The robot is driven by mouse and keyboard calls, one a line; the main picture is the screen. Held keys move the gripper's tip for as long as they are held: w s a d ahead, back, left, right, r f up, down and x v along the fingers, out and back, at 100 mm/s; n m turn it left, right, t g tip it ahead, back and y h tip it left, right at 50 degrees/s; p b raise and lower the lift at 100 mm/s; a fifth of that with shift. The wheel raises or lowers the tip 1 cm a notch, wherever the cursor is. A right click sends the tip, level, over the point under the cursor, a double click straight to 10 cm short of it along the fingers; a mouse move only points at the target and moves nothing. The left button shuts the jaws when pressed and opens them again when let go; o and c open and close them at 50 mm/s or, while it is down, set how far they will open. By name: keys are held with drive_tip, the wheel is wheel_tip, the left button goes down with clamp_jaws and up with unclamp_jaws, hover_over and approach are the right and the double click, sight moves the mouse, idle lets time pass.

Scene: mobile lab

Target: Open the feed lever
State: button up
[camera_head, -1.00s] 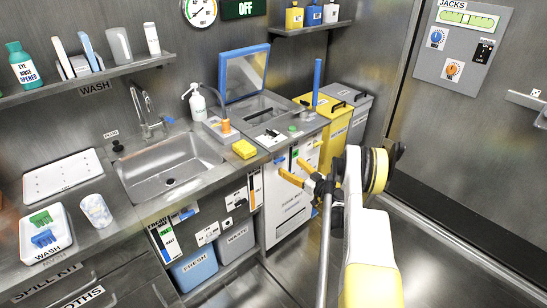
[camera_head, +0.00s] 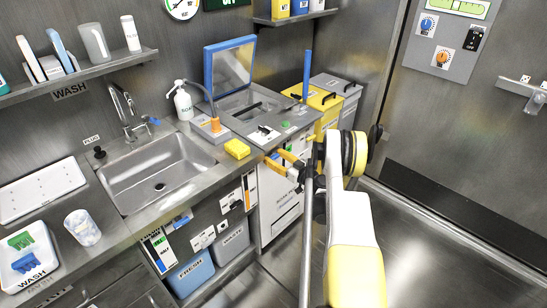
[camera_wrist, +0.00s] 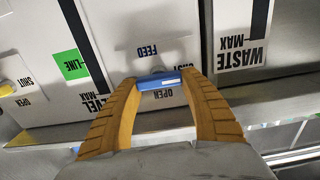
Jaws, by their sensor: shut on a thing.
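The feed lever (camera_wrist: 160,80) is a small blue bar on a white panel (camera_wrist: 130,25). In the wrist view it lies crosswise, with FEED, OPEN and SHUT printed around it upside down. The bar is close to the OPEN label. My gripper (camera_wrist: 165,84) has its two ridged orange fingers shut on the lever, one at each end of the bar. In the head view my gripper (camera_head: 282,161) is at the upper front of the white cabinet (camera_head: 280,205); there the lever is too small to make out surely.
In the wrist view a WASTE MAX label (camera_wrist: 240,40) is to the right and a green level strip (camera_wrist: 70,64) to the left. In the head view a sink (camera_head: 160,175) and yellow sponge (camera_head: 237,149) are left of the arm. Open floor (camera_head: 430,240) is at right.

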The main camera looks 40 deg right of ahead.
drive_tip(key=shift+d+m, duration=0.1)
drive_tip(key=shift+m, duration=1.9)
drive_tip(key=o, duration=1.2)
drive_tip(key=shift+w, duration=0.1)
drive_tip(key=shift+n, duration=0.3)
